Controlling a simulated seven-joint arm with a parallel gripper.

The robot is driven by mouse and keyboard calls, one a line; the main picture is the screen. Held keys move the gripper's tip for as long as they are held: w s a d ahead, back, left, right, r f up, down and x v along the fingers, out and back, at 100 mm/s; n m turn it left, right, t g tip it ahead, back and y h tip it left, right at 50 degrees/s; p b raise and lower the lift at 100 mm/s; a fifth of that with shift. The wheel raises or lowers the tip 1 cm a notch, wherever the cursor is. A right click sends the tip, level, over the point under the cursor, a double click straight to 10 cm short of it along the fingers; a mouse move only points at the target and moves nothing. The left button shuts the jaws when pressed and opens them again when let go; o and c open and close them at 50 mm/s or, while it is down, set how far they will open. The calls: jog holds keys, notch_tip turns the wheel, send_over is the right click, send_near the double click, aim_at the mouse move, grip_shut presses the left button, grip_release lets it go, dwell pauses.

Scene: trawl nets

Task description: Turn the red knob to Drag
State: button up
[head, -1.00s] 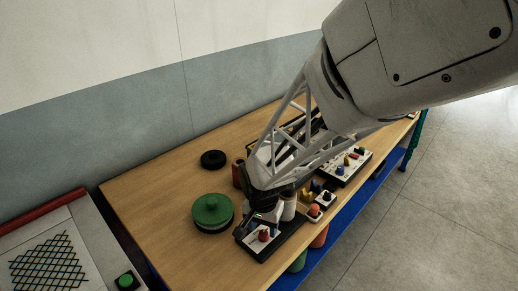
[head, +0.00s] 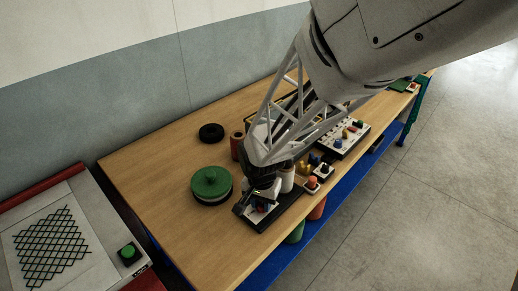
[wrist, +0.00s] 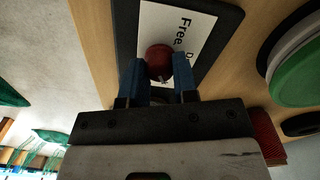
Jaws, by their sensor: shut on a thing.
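The red knob (wrist: 159,62) stands on a white label plate (wrist: 170,17) with a dark frame, in the wrist view. The plate reads "Free", and a second word starting with "D" is partly hidden. My gripper (wrist: 160,80) has its two blue fingers on either side of the knob and is shut on it. A pale mark shows on the knob's near edge. In the head view my gripper (head: 263,200) is over the near end of the dark-framed panel (head: 284,217), and the knob is mostly hidden there.
A green round lid (head: 211,182) on a disc lies left of the panel. A black ring (head: 211,132) and a dark red spool (head: 237,147) are behind. A white board with coloured pegs (head: 343,138) and small button boxes (head: 313,184) stand to the right.

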aim_at(261, 204)
jog(key=shift+n, duration=0.4)
jog(key=n, duration=1.1)
dwell(0.4)
jog(key=o, duration=0.9)
jog(key=shift+o, duration=0.2)
jog(key=shift+a+r, duration=0.1)
jog(key=shift+r, duration=3.85)
jog(key=shift+s, duration=0.1)
